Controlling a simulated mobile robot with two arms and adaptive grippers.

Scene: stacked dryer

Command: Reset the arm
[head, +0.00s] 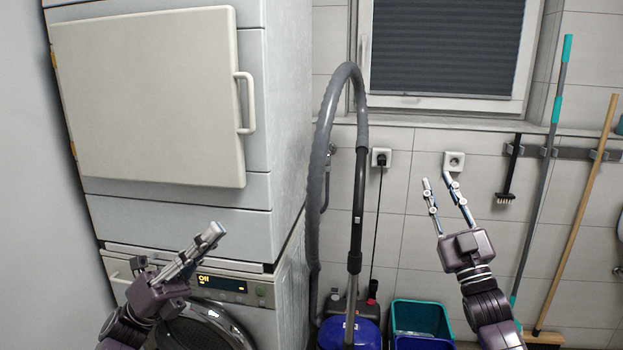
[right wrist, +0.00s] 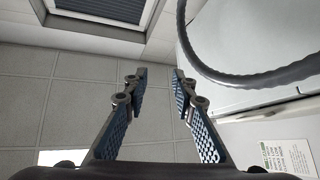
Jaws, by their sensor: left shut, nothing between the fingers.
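My left gripper (head: 208,240) is shut and empty in the lower left of the head view, in front of the lower machine's control panel. My right gripper (head: 436,180) is raised on the right of the head view, in front of the tiled wall, with its fingers apart. It also shows in the right wrist view (right wrist: 158,75), open with nothing between its fingers. The dryer (head: 225,220) stands stacked on the washing machine (head: 265,290) at the left. The dryer's cream door (head: 150,95) looks closed, with a handle (head: 246,103) on its right side.
A vacuum cleaner (head: 350,330) with a tall hose (head: 318,180) stands between my arms. Teal and blue bins (head: 421,318) are on the floor right of it. A broom (head: 577,220) and mop (head: 546,170) hang at the right. A window (head: 447,45) is behind.

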